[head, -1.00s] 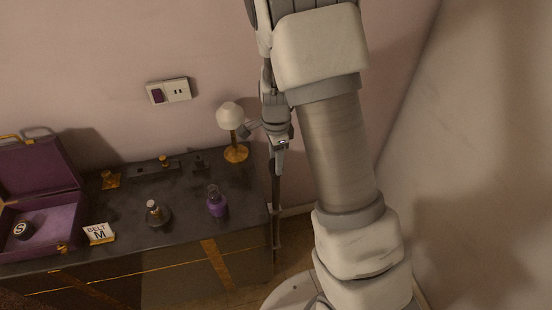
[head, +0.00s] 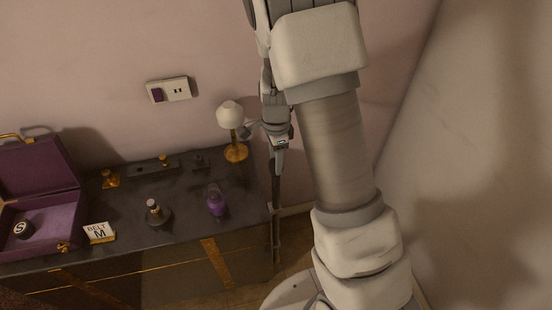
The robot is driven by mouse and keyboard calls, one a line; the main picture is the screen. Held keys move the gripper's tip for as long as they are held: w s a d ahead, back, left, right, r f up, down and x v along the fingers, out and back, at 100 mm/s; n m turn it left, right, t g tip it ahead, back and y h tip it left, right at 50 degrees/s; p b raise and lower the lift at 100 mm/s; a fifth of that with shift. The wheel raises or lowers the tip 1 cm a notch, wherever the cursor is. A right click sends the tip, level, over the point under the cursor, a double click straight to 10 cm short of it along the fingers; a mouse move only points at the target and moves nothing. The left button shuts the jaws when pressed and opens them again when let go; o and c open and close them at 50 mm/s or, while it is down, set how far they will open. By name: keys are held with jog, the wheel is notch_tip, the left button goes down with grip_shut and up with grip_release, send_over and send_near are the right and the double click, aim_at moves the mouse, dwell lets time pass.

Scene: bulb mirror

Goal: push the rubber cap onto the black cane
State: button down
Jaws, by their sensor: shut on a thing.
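A thin dark upright shaft, which looks like the black cane (head: 276,190), stands beside the right end of the dresser. My gripper (head: 278,143) is at its upper end, beside the white lamp, and is shut on it as far as I can tell. The fingertips are small and partly hidden by my own wrist. The shaft runs down nearly vertical past the dresser edge, and its lower end is hard to make out. I cannot make out the rubber cap in this view.
The dark dresser (head: 120,212) carries a white globe lamp (head: 230,115) close left of my gripper, a purple bottle (head: 216,203), a dark bottle (head: 154,210), a "BELT M" card (head: 99,233) and an open purple case (head: 60,215) holding a black "S" disc (head: 23,229).

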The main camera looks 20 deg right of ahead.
jog(key=shift+f+b, duration=0.5)
jog(key=shift+f, duration=0.3)
jog(key=shift+c, duration=1.2)
grip_release()
notch_tip(320, 180, up, 17)
jog(key=p, duration=0.3)
jog(key=shift+r, duration=0.2)
